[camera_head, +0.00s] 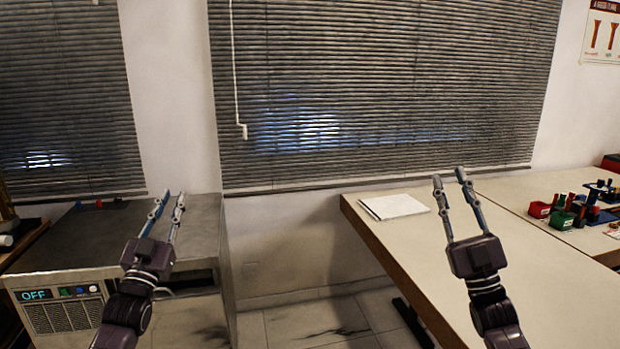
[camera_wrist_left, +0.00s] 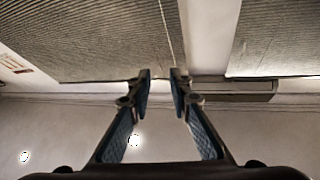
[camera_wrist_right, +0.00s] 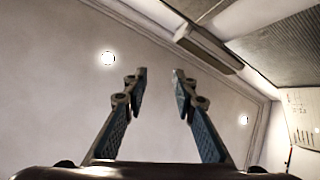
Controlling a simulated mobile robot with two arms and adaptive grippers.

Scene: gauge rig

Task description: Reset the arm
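My left gripper (camera_head: 173,197) is raised in front of the grey bench at the left of the head view, fingers pointing up. It is open and empty; its two fingers also stand apart in the left wrist view (camera_wrist_left: 160,76). My right gripper (camera_head: 449,174) is raised in front of the pale table, fingers up. It is open and empty, and its fingers also stand apart in the right wrist view (camera_wrist_right: 160,74). Neither gripper touches anything that I can see.
A grey bench unit (camera_head: 80,235) with a display reading OFF (camera_head: 34,295) stands at left. A pale table (camera_head: 560,290) at right bears a white paper pad (camera_head: 395,206), a green bin (camera_head: 560,220), a red bin (camera_head: 539,210) and a blue rig (camera_head: 593,214). Floor (camera_head: 315,318) shows between them.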

